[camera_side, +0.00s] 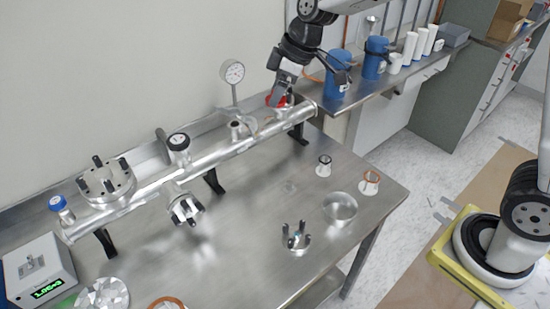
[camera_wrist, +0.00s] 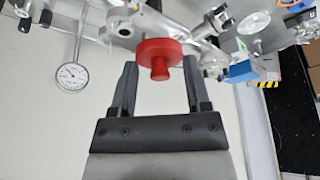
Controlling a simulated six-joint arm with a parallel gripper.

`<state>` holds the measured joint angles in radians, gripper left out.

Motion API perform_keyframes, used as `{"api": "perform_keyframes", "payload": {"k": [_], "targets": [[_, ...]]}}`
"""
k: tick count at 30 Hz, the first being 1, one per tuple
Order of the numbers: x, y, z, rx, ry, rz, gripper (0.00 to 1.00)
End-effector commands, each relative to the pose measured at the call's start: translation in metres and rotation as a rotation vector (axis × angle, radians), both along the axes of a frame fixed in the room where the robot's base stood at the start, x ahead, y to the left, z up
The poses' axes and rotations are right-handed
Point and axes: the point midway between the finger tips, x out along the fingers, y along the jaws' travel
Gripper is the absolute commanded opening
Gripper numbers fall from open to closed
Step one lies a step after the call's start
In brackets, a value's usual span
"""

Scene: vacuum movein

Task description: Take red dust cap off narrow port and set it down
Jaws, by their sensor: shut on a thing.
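The red dust cap (camera_wrist: 160,54) is a wide disc with a short knob, between the two fingers of my gripper (camera_wrist: 160,68) in the wrist view. My gripper is shut on it. In the side view my gripper (camera_side: 276,100) points down at the far right end of the steel manifold pipe (camera_side: 225,150), and only a little red of the cap (camera_side: 284,101) shows beside the fingers. The narrow port under the cap is hidden, so I cannot tell whether the cap still touches it.
A dial gauge (camera_side: 233,73) stands on the pipe just left of my gripper. The steel bench (camera_side: 260,220) holds small fittings, a glass dish (camera_side: 340,208) and a readout box (camera_side: 38,271). Blue containers (camera_side: 337,75) stand on the shelf behind. The bench's middle has clear room.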

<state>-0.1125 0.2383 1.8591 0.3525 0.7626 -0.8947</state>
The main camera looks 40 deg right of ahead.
Motion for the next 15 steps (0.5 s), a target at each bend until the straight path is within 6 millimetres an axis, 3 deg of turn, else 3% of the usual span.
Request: {"api": "perform_keyframes", "payload": {"k": [15], "targets": [[0.0004, 0.0001, 0.0081, 0.0, -0.002, 0.001, 0.0]]}}
